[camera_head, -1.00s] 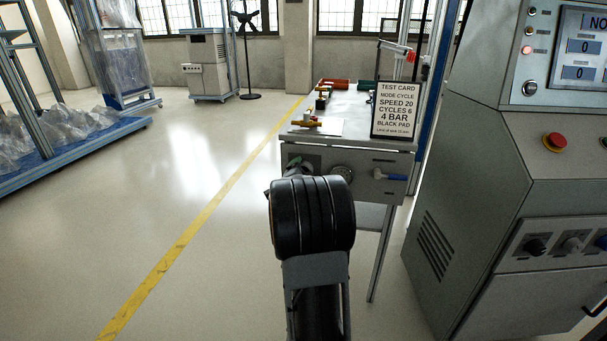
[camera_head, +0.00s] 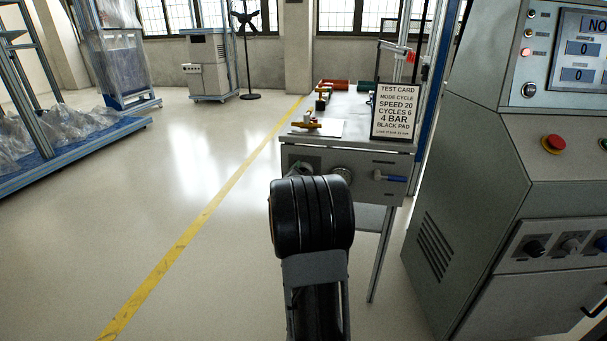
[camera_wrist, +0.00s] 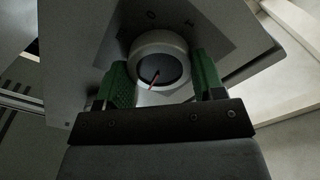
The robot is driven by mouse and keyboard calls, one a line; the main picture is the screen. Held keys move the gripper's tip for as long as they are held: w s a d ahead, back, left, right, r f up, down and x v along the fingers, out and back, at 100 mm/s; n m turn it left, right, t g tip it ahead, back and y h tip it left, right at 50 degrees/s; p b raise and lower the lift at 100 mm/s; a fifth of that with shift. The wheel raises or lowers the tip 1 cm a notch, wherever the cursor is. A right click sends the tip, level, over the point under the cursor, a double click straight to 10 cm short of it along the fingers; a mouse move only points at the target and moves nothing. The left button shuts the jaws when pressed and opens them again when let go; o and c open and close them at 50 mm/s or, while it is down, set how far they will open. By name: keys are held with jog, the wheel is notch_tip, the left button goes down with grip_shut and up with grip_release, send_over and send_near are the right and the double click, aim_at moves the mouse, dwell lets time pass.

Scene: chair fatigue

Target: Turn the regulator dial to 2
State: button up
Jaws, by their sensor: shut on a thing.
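The regulator dial (camera_wrist: 160,52) shows in the wrist view as a pale round ring with a dark face and a red pointer. The pointer slants down and slightly left in that picture. Small marks lie on the grey plate (camera_wrist: 190,22) above the dial; they are too dim to read surely. My gripper (camera_wrist: 163,74) is shut on the dial, with one green fingertip on each side of it. In the head view my dark arm hides most of the gripper at the left of the bench's front panel (camera_head: 367,190).
The bench (camera_head: 355,133) carries a test card (camera_head: 396,110) reading 4 BAR. A grey control cabinet (camera_head: 470,200) stands close on the right. The floor left is open.

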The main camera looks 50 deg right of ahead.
jog(key=n+p, duration=0.4)
jog(key=n, duration=0.8)
jog(key=n+p, duration=0.5)
jog(key=n, duration=0.7)
jog(key=shift+w+a+f, duration=0.1)
jog(key=shift+w+a, duration=0.05)
jog(key=shift+w, duration=0.05)
jog(key=shift+n, duration=0.3)
jog(key=o, duration=0.9)
jog(key=p+v, duration=0.2)
jog(key=v, duration=1.1)
jog(key=shift+s+a, duration=0.25)
jog(key=shift+a, duration=0.1)
